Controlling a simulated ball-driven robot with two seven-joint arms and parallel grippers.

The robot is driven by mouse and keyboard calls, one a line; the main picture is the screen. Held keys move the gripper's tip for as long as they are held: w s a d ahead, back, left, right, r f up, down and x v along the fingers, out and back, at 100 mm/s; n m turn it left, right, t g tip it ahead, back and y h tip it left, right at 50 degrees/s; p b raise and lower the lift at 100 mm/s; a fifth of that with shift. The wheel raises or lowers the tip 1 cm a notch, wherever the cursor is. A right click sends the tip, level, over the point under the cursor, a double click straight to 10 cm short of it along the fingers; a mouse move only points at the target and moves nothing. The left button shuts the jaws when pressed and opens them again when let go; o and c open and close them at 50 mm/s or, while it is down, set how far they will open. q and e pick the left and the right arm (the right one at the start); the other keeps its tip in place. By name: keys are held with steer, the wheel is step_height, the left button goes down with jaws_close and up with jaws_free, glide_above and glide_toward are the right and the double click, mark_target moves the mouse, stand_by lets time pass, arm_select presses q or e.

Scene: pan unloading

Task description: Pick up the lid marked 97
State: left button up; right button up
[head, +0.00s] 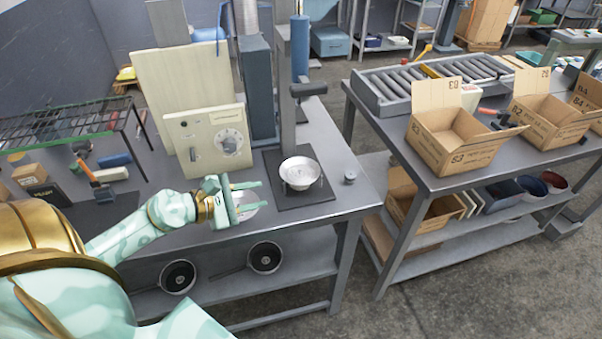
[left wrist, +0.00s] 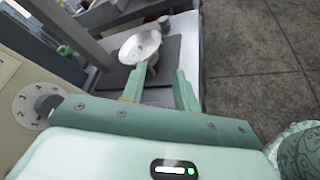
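A silver round vessel (head: 300,174) stands on a dark square plate (head: 318,191) near the table's right end. It also shows in the left wrist view (left wrist: 140,47), beyond the fingers. I cannot tell whether its top is a separate lid, and no 97 is readable. My left gripper (head: 260,194) is open and empty, left of the vessel and apart from it, its fingers pointing towards it. In the left wrist view the two fingers (left wrist: 160,82) are spread. A pale round thing (head: 246,208) shows partly behind the gripper; I cannot tell what it is. My right gripper is not in view.
A small grey knob-like piece (head: 350,177) sits right of the plate. Two dark pans (head: 264,257) lie on the lower shelf. A second table (head: 430,178) carries cardboard boxes.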

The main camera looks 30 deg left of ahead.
arm_select(q)
glide_toward(302, 184)
steer(key=x, duration=0.4)
steer(key=shift+d, duration=0.2)
steer(key=x, duration=0.5)
steer(key=shift+w+f, duration=0.1)
steer(key=shift+w, duration=0.3)
steer(key=shift+s, duration=0.1)
jaws_close()
